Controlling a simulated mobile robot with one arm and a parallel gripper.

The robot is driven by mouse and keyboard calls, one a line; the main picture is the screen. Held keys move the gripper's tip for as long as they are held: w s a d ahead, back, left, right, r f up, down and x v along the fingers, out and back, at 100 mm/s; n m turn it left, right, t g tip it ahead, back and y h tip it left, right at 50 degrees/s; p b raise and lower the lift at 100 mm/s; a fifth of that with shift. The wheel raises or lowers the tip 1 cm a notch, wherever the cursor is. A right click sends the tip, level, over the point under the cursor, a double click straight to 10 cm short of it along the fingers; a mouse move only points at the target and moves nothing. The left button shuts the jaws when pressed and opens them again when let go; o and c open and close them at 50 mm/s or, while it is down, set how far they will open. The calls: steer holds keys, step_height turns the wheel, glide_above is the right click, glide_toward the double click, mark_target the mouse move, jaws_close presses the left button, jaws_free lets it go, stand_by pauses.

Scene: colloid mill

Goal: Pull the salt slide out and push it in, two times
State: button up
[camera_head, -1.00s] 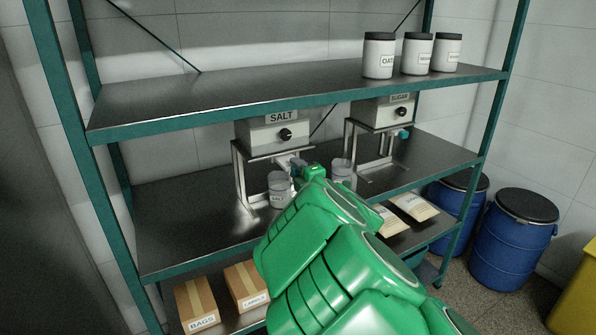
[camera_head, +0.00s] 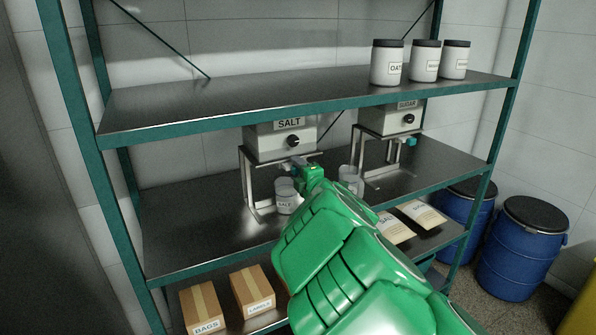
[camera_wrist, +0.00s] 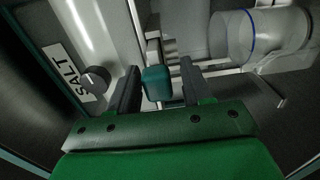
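The salt slide's teal knob (camera_wrist: 156,84) sits between the two dark fingers of my gripper (camera_wrist: 158,88). Narrow gaps show on both sides of the knob, so the fingers are open around it. In the head view my gripper (camera_head: 299,166) is just below the dispenser's front, and my green arm hides part of it. How far the slide sticks out is hard to tell.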

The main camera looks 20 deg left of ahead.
steer(key=shift+o, duration=0.2)
steer(key=shift+s+r, duration=0.1)
steer(key=v, duration=0.7)
steer(key=shift+s+d, duration=0.25)
stand_by(0.4)
